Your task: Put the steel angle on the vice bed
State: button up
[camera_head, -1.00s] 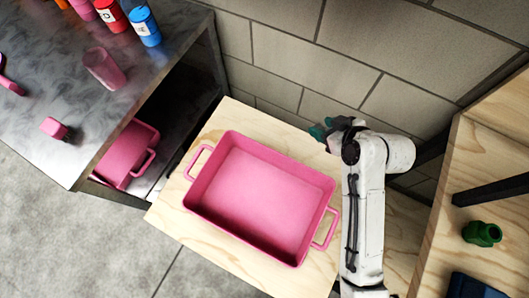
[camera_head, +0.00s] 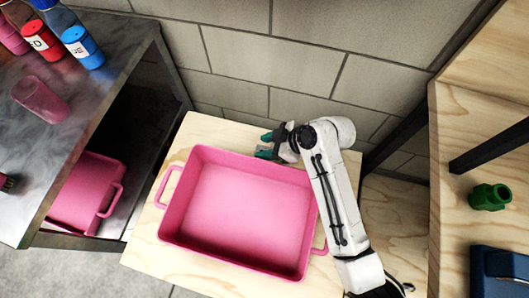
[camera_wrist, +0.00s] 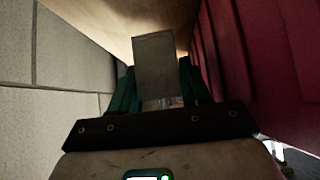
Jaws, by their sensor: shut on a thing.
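My gripper (camera_head: 270,145) is low over the wooden top, just behind the back rim of the pink tray toward its right end. In the wrist view my gripper (camera_wrist: 158,88) has its teal fingers shut on a flat grey piece, the steel angle (camera_wrist: 154,58), which sticks out beyond the fingertips. The steel angle is too small or hidden to make out in the head view. A blue block-like thing (camera_head: 497,268) at the lower right edge is cut off; I cannot tell whether it is the vice.
The pink tray (camera_head: 240,252) stands empty on a wooden top (camera_head: 140,250) close to the block wall (camera_head: 310,55). A green object (camera_head: 490,196) sits on the right wooden bench (camera_head: 450,150). A metal workbench (camera_head: 95,95) with bottles is left.

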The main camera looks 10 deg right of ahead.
aim_at(264, 148)
jog(key=shift+f+b, duration=0.35)
jog(key=shift+f, duration=1.6)
jog(key=shift+f, duration=0.1)
jog(key=o, duration=1.1)
